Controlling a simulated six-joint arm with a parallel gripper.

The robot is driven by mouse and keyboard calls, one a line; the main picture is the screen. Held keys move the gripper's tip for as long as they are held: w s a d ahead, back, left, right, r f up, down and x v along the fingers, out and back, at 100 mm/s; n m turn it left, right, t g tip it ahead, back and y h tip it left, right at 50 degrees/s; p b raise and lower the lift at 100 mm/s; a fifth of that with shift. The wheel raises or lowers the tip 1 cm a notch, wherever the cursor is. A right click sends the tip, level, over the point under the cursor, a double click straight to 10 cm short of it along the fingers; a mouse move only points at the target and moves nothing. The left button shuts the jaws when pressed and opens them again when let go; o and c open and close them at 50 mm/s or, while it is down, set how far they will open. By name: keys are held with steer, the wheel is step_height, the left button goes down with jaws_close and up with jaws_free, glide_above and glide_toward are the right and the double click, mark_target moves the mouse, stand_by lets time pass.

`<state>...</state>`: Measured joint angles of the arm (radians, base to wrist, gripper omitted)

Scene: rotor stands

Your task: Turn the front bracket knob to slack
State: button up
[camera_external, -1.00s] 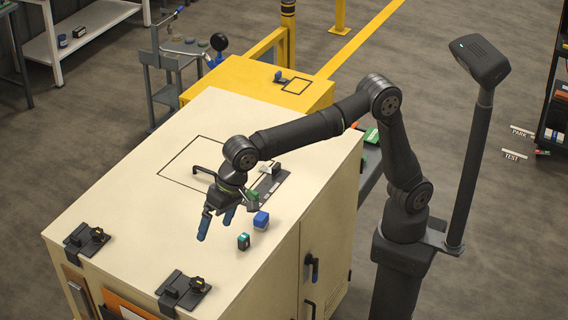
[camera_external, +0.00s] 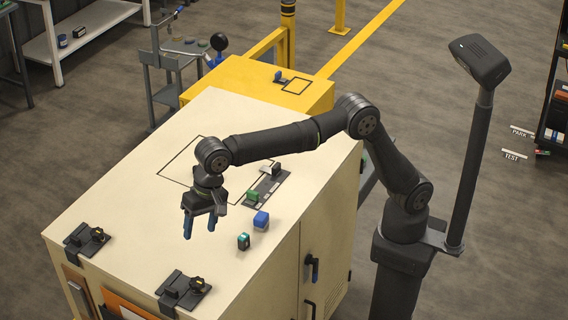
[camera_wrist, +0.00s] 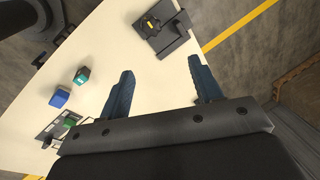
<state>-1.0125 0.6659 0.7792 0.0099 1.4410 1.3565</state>
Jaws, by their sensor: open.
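Two dark brackets with black-and-yellow knobs sit at the left end of the cream cabinet top. The nearer bracket (camera_external: 180,291) carries its knob (camera_external: 197,284) at its right; the farther bracket (camera_external: 82,239) carries another knob (camera_external: 97,233). The frames do not label which is the front one. My gripper (camera_external: 199,231) is open and empty, blue fingers pointing down above the cabinet top, up and apart from both knobs. In the wrist view, a bracket (camera_wrist: 172,43) with its knob (camera_wrist: 151,26) lies beyond my open fingers (camera_wrist: 160,66). The knob setting is too small to read.
A teal-topped block (camera_external: 243,242) and a blue block (camera_external: 261,220) stand right of my gripper. A green block (camera_external: 252,197) sits on a dark strip (camera_external: 267,186) behind them. The cabinet top (camera_external: 140,240) is bare between gripper and brackets.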

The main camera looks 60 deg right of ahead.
mark_target(197, 280)
steer(key=a+f+m+h, duration=0.1)
steer(key=f+m, duration=0.1)
steer(key=f, duration=0.4)
steer(key=w+a+f+m+g, duration=0.1)
steer(key=f+m, duration=0.1)
steer(key=f, duration=0.4)
steer(key=f+m+h, duration=0.1)
steer(key=f+m, duration=0.1)
steer(key=f, duration=0.4)
steer(key=shift+w+a+g+h, duration=0.3)
steer(key=shift+a, duration=0.1)
steer(key=c, duration=1)
